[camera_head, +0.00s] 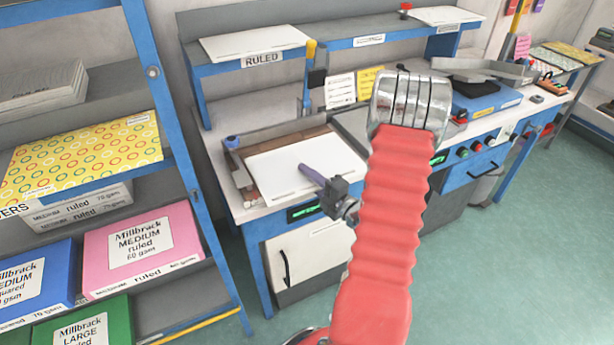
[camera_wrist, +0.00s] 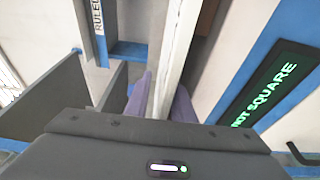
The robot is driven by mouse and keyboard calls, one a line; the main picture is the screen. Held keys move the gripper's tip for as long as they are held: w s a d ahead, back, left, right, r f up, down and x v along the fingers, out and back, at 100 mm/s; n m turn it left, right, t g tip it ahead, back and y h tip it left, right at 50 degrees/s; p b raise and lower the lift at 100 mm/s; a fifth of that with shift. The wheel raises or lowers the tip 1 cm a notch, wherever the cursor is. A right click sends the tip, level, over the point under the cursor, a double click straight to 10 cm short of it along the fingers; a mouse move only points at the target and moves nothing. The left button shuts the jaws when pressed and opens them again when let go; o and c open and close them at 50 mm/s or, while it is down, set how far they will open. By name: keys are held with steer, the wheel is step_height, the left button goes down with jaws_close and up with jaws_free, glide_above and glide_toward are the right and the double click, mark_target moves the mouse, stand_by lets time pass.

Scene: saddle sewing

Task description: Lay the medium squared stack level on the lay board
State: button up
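A white paper stack (camera_head: 300,165) lies roughly flat over the brown lay board (camera_head: 292,138), whose back edge shows behind it. I cannot tell whether its underside touches the board. My gripper (camera_head: 318,176) is at the stack's front right edge, with one purple finger on top. In the wrist view my gripper (camera_wrist: 165,105) has a purple finger on each side of the stack (camera_wrist: 175,60), seen edge-on between them. It looks shut on the stack. The lower finger is hidden in the head view.
Grey guides with a blue knob (camera_head: 231,142) border the board at the left and back. A green-lit display (camera_head: 303,212) sits below the front edge; in the wrist view the display (camera_wrist: 275,85) reads about "NOT SQUARE". A RULED shelf (camera_head: 262,62) stands behind. Paper shelves (camera_head: 140,240) stand left.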

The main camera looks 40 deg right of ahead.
steer(key=shift+o, duration=0.5)
steer(key=shift+f, duration=0.1)
steer(key=shift+s, duration=0.2)
steer(key=shift+s, duration=0.65)
steer(key=s, duration=1.2)
steer(key=shift+a, duration=0.15)
steer(key=shift+s, duration=0.1)
